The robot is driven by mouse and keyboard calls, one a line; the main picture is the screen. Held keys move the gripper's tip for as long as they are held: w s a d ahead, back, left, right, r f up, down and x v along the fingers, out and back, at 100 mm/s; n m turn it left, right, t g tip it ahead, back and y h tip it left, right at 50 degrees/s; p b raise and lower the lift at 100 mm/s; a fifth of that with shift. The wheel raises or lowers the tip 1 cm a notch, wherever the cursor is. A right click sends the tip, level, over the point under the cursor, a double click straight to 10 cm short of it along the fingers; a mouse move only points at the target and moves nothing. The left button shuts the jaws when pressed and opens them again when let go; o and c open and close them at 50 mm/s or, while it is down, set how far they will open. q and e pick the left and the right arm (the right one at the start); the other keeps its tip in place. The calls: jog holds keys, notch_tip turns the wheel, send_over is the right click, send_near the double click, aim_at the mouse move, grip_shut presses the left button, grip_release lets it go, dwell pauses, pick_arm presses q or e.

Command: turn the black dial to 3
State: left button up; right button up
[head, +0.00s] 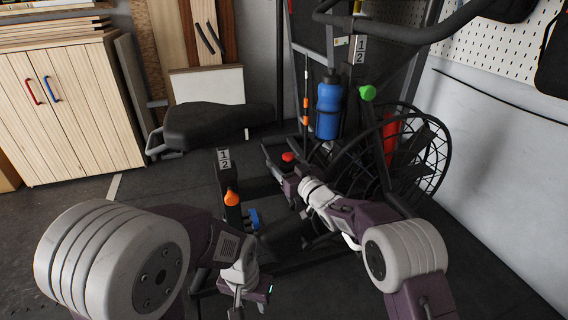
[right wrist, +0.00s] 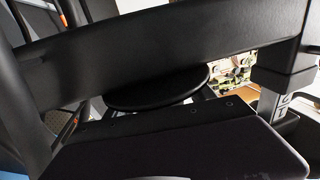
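I cannot make out a numbered black dial for certain in either view. In the right wrist view a flat round black disc (right wrist: 158,88) shows partly behind a thick black bar; I cannot tell whether it is the dial. My right gripper (head: 277,168) reaches into the frame of a black exercise bike, close beside a red knob (head: 288,157). Its fingers are dark against the frame, and I cannot tell whether they are open or touching anything. My left gripper (head: 250,296) hangs low at the bottom of the head view, apart from the bike parts; its finger opening is unclear.
A green knob (head: 367,92), a blue bottle (head: 328,108) and a caged fan wheel (head: 426,150) are behind my right arm. The bike seat (head: 218,122) is left of them. Floor at left is clear.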

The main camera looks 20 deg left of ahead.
jog(key=c, duration=1)
jog(key=m+t+h+b, duration=0.1)
jog(key=b, duration=0.2)
jog(key=shift+w+d+f+m+t+h, duration=0.1)
jog(key=shift+m+t+h, duration=0.2)
jog(key=shift+t+h, duration=0.1)
jog(key=shift+w+d+m+t+h, duration=0.1)
jog(key=shift+m+t+h, duration=0.25)
jog(key=shift+h, duration=0.2)
jog(key=shift+w+d+m+t+h, duration=0.1)
jog(key=shift+m+t+h, duration=0.15)
jog(key=shift+m+h, duration=0.25)
jog(key=shift+r, duration=0.2)
jog(key=o, duration=1.3)
